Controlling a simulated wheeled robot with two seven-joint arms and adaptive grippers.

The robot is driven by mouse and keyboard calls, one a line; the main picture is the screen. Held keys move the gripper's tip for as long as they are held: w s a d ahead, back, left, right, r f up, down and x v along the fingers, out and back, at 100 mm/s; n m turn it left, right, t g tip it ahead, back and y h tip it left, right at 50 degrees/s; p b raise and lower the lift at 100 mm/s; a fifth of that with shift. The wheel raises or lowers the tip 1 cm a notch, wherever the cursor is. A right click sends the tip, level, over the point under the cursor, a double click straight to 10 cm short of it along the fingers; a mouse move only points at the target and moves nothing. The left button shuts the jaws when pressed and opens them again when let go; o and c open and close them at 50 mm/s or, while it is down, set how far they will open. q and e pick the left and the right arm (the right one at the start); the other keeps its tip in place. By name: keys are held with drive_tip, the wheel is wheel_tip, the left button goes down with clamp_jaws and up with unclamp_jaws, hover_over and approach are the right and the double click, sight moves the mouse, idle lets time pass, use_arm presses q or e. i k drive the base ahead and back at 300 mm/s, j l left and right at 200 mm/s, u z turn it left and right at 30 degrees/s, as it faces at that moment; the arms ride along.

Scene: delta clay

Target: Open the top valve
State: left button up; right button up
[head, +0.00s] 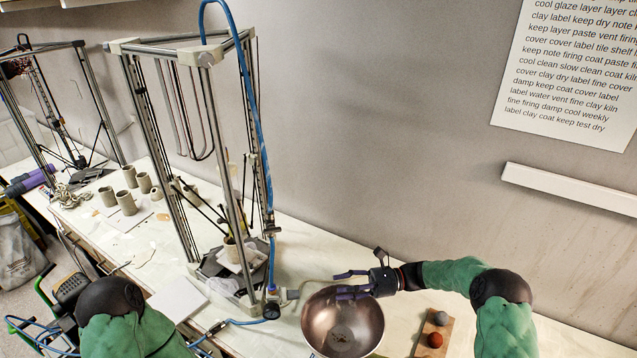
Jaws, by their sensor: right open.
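A blue hose (257,120) runs from the top of the nearer metal frame (232,130) down its right post. A small fitting (271,230) sits on the hose line partway down, and a dark round knob (271,310) sits at the post's foot. Which one is the top valve, and its handle position, I cannot tell. My right gripper (340,286) is open, its purple fingers pointing left over the rim of a metal bowl (345,325). It is right of the post and apart from the fittings. My left arm shows at the lower left; its gripper is out of view.
A wooden board (424,346) with two small balls lies right of the bowl. Several clay cups (127,203) stand on the table at the left, near a second frame (90,90). A white tile (177,299) lies before the nearer frame. The wall is close behind.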

sight(272, 229)
drive_tip(key=k+j, duration=0.8)
drive_tip(key=j, duration=0.1)
